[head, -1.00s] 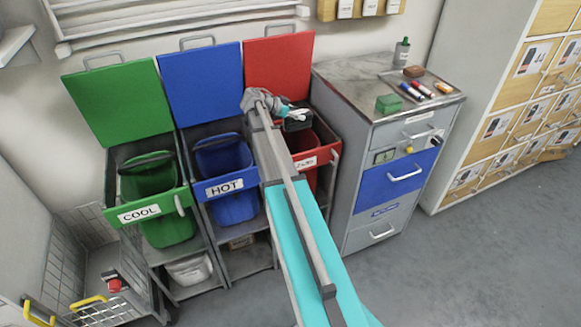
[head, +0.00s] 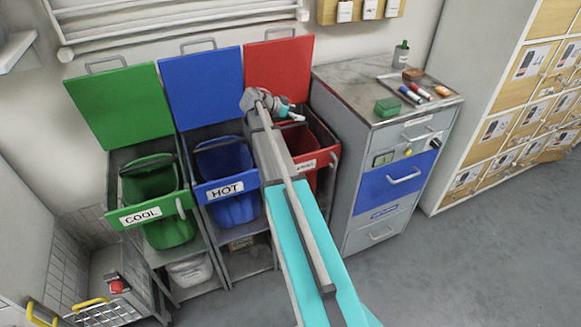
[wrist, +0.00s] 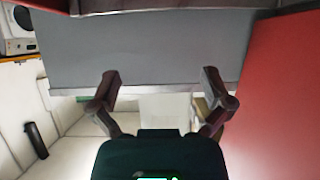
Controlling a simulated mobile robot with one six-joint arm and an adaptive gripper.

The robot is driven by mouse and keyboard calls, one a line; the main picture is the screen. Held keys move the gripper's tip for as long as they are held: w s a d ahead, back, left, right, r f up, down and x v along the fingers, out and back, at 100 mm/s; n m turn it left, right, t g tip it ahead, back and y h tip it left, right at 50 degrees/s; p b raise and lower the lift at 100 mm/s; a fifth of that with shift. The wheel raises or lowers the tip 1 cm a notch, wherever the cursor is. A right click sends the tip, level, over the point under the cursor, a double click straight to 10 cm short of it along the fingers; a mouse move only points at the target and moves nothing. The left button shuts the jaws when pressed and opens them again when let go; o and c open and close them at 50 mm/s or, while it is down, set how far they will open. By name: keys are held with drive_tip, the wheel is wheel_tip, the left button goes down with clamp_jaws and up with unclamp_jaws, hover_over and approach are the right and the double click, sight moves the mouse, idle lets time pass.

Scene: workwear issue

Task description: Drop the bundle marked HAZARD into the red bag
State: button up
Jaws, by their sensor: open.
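The red bag (head: 299,141) hangs in the rightmost bin frame, under the raised red lid (head: 279,68). The label on its front (head: 306,166) is partly hidden by my arm. My gripper (head: 294,113) is over the back part of the red bag's opening. In the wrist view its two fingers (wrist: 159,84) are spread apart with nothing between them. The red lid also shows at the right of the wrist view (wrist: 275,95). No bundle shows in either current view, and the inside of the red bag is mostly hidden.
A blue bag (head: 222,165) marked HOT and a green bag (head: 155,180) marked COOL stand to the left, lids raised. Open floor (head: 480,235) lies in front.

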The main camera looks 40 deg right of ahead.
drive_tip(key=s+r+p, duration=0.7)
drive_tip(key=r+p, duration=0.5)
drive_tip(key=s+a+r+p, duration=0.1)
drive_tip(key=s+r+p, duration=0.6)
drive_tip(key=r+p, duration=0.6)
drive_tip(key=shift+a+r, duration=0.15)
drive_tip(key=shift+r, duration=0.15)
idle(0.5)
idle(1.0)
drive_tip(key=s+a+f+n+t+y, duration=0.1)
drive_tip(key=a+f+n+y, duration=0.2)
drive_tip(key=a+n, duration=0.4)
drive_tip(key=s+a+f+n+t+y, duration=0.1)
drive_tip(key=a+f+n+y, duration=0.2)
drive_tip(key=a, duration=1.8)
drive_tip(key=s+a+f+n+y, duration=0.1)
drive_tip(key=a+f+n+y, duration=0.2)
drive_tip(key=a+n, duration=0.7)
drive_tip(key=a+y, duration=0.2)
drive_tip(key=a, duration=0.1)
drive_tip(key=shift+a+f+n+t+y, duration=0.3)
drive_tip(key=shift+a+f+t+y, duration=0.1)
